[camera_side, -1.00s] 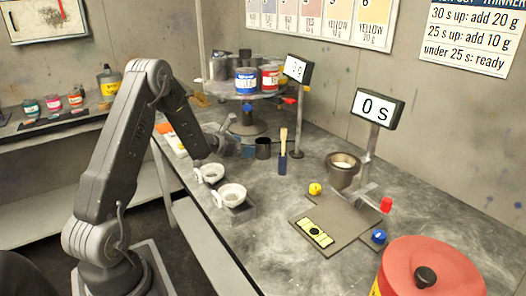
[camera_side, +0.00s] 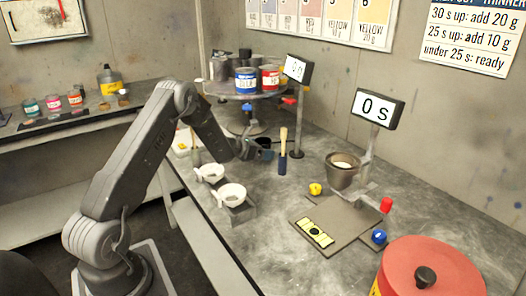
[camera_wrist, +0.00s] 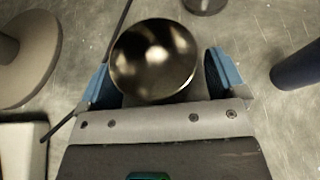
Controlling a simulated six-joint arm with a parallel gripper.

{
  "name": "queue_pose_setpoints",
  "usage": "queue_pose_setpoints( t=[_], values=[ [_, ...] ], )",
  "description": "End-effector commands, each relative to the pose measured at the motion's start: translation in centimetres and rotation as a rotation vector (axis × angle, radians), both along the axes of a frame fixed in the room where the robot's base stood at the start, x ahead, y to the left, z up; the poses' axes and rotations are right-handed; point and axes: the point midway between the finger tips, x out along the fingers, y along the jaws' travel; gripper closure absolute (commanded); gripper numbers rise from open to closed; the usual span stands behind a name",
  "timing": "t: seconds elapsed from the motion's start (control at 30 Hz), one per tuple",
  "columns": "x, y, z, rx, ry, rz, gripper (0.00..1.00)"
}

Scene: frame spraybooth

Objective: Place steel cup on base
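A dark, shiny steel cup (camera_wrist: 153,60), open at the top, stands between my two blue fingertips in the wrist view. In the side view only a dark part of the cup (camera_side: 263,142) shows behind my gripper (camera_side: 258,152). In the wrist view my gripper (camera_wrist: 160,75) is open around the cup, with a narrow gap at the right finger. A flat grey base plate (camera_side: 345,226) lies under the stand with the "0 s" display; I cannot tell if it is the task's base. Another metal cup (camera_side: 342,178) with pale contents sits on that stand.
A turntable (camera_side: 245,92) with cans is behind. A red-lidded can (camera_side: 430,268) fills the front right. The bench between is mostly clear.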

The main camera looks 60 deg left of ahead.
Motion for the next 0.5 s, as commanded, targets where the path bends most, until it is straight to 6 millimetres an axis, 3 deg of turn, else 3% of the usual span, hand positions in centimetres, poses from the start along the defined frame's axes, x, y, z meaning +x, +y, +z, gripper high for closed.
queue_pose_setpoints(
  t=[0.07, 0.5],
  values=[
    [-0.02, 0.00, 0.01, 0.000, 0.000, 0.000, 0.16],
    [-0.05, 0.01, 0.02, 0.000, 0.000, 0.000, 0.59]
  ],
)
